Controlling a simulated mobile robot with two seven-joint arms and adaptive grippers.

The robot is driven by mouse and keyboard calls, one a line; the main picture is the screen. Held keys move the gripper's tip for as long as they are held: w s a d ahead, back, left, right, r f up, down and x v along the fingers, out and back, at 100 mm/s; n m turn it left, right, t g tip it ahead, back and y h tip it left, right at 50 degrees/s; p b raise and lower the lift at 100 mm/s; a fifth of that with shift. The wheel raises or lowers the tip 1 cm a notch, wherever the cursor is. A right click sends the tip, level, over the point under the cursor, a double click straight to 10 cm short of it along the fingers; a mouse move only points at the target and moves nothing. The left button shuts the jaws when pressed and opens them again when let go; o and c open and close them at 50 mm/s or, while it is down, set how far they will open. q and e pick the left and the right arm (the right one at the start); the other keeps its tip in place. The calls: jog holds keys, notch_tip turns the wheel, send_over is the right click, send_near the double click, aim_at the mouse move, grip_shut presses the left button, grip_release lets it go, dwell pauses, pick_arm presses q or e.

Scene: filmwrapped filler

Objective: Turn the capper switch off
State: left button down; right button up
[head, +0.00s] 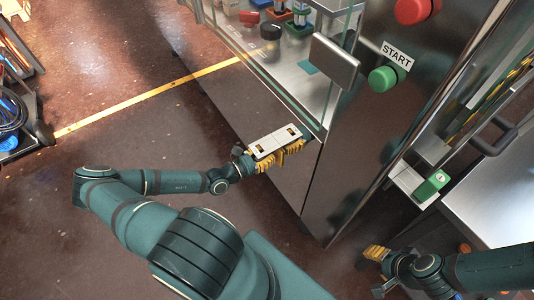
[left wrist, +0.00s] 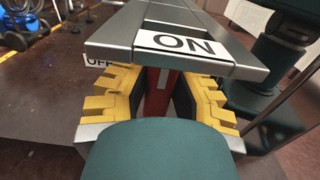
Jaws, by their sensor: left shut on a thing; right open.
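The capper switch shows in the left wrist view as a red lever (left wrist: 158,90) below a grey plate with an ON label (left wrist: 180,43). An OFF label (left wrist: 98,61) is partly hidden at the left behind the yellow fingers. My left gripper (left wrist: 160,100) has its fingers on both sides of the red lever and is shut on it. In the head view my left gripper (head: 278,158) is at the machine's lower front edge, under a pale plate (head: 274,141) that hides the lever. My right gripper (head: 375,254) is open and apart from the machine, low on the right.
The machine's metal column (head: 365,130) carries a green START button (head: 382,79) and a red button (head: 412,11). A glass panel (head: 285,75) encloses the machine's deck. A green switch (head: 432,186) and a metal table (head: 490,195) stand at right.

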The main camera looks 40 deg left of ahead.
pick_arm(q)
jog(key=n+p, duration=0.3)
jog(key=shift+w+r, duration=0.15)
jog(key=shift+r, duration=0.05)
jog(key=shift+a+n+p, duration=0.1)
jog(key=shift+n+p, duration=0.55)
jog(key=shift+n, duration=0.35)
jog(key=n, duration=0.2)
jog(key=shift+a+f+n+p, duration=0.1)
jog(key=shift+f+n+p, duration=0.1)
jog(key=shift+n+p, duration=0.2)
jog(key=n, duration=0.4)
jog(key=shift+a+f, duration=0.1)
jog(key=shift+f, duration=0.05)
jog(key=n, duration=0.6)
jog(key=shift+w+f, duration=0.1)
jog(key=shift+f, duration=0.1)
